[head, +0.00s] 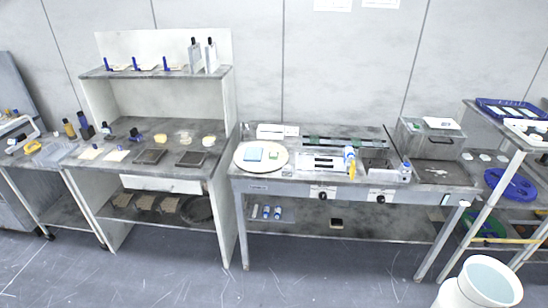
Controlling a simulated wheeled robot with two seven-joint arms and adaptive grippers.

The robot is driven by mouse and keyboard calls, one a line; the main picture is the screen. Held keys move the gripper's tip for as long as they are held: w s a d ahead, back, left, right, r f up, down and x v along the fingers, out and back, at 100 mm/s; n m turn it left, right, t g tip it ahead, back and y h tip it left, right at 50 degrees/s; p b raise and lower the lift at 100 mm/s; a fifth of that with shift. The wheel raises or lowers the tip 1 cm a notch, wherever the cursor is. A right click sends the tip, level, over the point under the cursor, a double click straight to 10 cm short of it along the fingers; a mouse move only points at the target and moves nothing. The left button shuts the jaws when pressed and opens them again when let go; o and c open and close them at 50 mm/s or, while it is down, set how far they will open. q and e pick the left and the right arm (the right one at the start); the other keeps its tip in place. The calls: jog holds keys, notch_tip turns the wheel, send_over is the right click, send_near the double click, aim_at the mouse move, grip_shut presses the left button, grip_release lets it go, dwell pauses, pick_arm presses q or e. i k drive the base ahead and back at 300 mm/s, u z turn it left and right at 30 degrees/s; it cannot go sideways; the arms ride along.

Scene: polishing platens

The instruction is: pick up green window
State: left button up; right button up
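No item can be made out for certain as the green window. A pale blue square (255,154) lies on a round cream plate (243,165) at the left end of the middle bench. Dark green strips (332,142) lie along the back of the same bench, behind a white tray-like device (325,162). A small pale item with a green tint (441,123) sits on top of a grey box at the bench's right end. Neither of my grippers is in view.
The middle bench (300,187) also holds yellow and blue bottles (350,160). A shelved bench (140,180) stands left. At right, a rack carries a blue tray (512,108). A white bucket (480,286) stands front right. The floor (330,270) in front is clear.

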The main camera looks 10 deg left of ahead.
aim_at(274, 156)
jog(key=u, duration=0.45)
jog(key=i, duration=0.4)
jog(key=u, duration=1)
jog(key=i, duration=1.3)
jog(key=z, duration=0.45)
